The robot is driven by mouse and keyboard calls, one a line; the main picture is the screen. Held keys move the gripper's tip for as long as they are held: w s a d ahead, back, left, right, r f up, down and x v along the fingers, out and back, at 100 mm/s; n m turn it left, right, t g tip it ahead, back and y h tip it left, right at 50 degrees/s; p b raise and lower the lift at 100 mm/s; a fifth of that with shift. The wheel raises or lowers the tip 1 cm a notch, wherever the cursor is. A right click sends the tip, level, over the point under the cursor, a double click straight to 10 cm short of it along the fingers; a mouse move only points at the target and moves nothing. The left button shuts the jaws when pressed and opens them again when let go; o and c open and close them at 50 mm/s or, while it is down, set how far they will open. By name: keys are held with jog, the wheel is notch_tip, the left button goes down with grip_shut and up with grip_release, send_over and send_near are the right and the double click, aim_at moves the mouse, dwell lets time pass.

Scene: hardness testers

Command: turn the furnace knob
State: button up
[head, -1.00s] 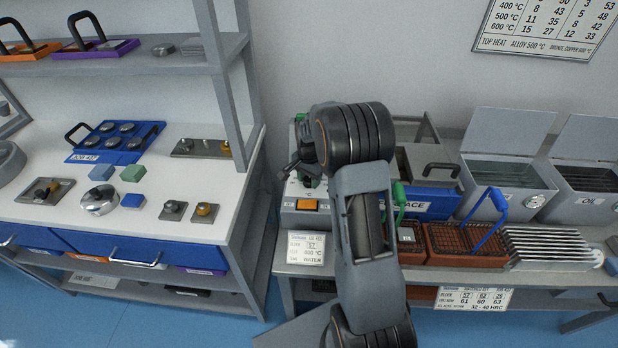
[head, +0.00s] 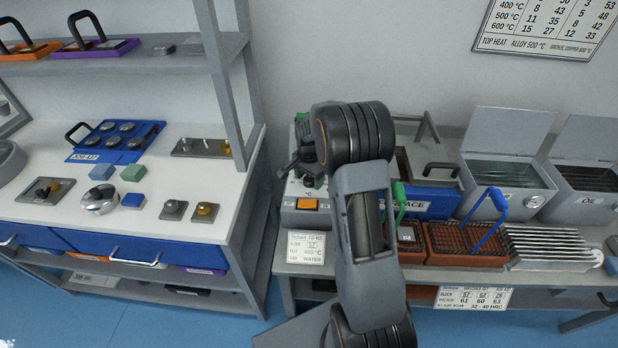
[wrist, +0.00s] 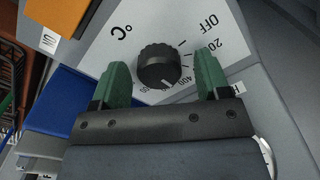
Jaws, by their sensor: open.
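The furnace knob (wrist: 157,66) is a black ridged dial on a pale panel in the wrist view. Around it are printed °C, OFF, a partly cut-off 20 and 400; its pointer setting is hard to read. My gripper (wrist: 161,60) is open, with one green fingertip to each side of the knob in the picture. I see no clear contact. In the head view my gripper (head: 304,163) is over the grey control box (head: 290,218), and my arm hides much of it and the knob. The blue furnace front (head: 430,206) is partly behind my arm.
An orange switch (head: 306,204) sits on the control box's front. Right of my arm stand wire baskets (head: 468,244), a finned rack (head: 550,248) and open-lidded tanks (head: 508,172). A white workbench (head: 60,218) with small parts is at left.

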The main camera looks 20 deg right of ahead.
aim_at(309, 178)
notch_tip(309, 178, up, 14)
jog(key=p, duration=0.1)
jog(key=shift+p, duration=0.3)
dwell(0.3)
jog(key=shift+f, duration=0.1)
dwell(0.3)
